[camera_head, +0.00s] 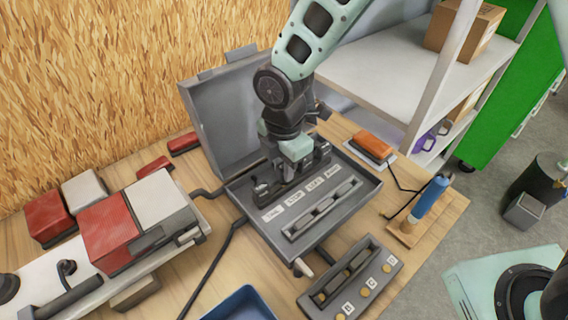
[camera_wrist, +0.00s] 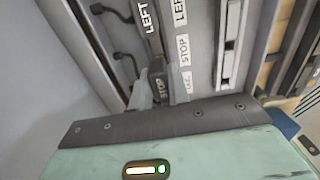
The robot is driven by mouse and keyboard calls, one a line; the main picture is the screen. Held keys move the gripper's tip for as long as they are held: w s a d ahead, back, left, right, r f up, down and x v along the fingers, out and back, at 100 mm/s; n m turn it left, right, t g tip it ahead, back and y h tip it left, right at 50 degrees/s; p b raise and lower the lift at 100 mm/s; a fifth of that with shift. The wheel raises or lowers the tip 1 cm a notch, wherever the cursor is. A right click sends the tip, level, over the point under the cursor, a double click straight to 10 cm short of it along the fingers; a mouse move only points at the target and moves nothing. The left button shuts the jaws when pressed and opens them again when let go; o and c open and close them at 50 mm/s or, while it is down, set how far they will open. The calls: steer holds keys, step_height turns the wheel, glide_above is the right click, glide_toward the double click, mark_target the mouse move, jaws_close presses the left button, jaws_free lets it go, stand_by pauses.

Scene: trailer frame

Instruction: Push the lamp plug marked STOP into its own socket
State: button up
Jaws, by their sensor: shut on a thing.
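My gripper (camera_wrist: 160,90) is shut on the dark plug marked STOP (camera_wrist: 161,88), held between its two fingers. A plug marked LEFT (camera_wrist: 147,18) lies just beyond it. White labels for LEFT (camera_wrist: 180,12) and STOP (camera_wrist: 184,50) stand on the panel beside the plugs. In the head view my gripper (camera_head: 293,168) is down over the back row of the open grey box (camera_head: 330,215), behind the label row with STOP (camera_head: 294,199). The held plug is hidden there. I cannot tell how deep it sits in a socket.
The box's raised lid (camera_head: 225,110) stands behind my gripper. Black cables run at its left. A red and white lamp unit (camera_head: 110,230) is at left. An orange lamp (camera_head: 372,146) and a blue-handled tool (camera_head: 430,195) are at right. A grey block with yellow buttons (camera_head: 352,280) lies in front.

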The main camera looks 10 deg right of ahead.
steer(key=shift+f, duration=0.15)
steer(key=shift+f+b, duration=0.3)
steer(key=shift+f, duration=0.15)
steer(key=shift+f, duration=0.5)
stand_by(0.6)
steer(key=o, duration=1.1)
steer(key=shift+o, duration=0.2)
steer(key=shift+r, duration=0.1)
steer(key=shift+r+p, duration=2.85)
steer(key=shift+r, duration=0.65)
